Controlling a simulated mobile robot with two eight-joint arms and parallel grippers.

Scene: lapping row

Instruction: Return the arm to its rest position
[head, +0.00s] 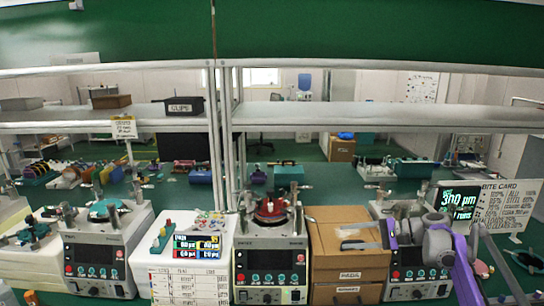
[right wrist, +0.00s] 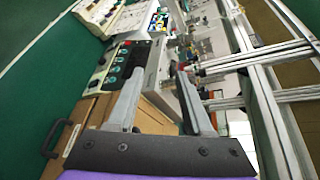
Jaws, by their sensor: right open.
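My right arm (head: 438,245), grey and purple, comes in at the lower right of the head view. It reaches left in front of the right-hand lapping machine. My right gripper (head: 348,238) points left in front of the brown drawer cabinet. In the right wrist view my right gripper (right wrist: 158,78) has its two grey fingers apart. I see nothing held between them. My left arm and left gripper are not in either view.
Lapping machines stand at the left (head: 98,255), middle (head: 270,262) and right (head: 408,272). The drawer cabinet (head: 342,262) stands close by my right gripper. A card (head: 510,205) stands at the far right. A metal shelf frame (head: 380,113) runs behind the row.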

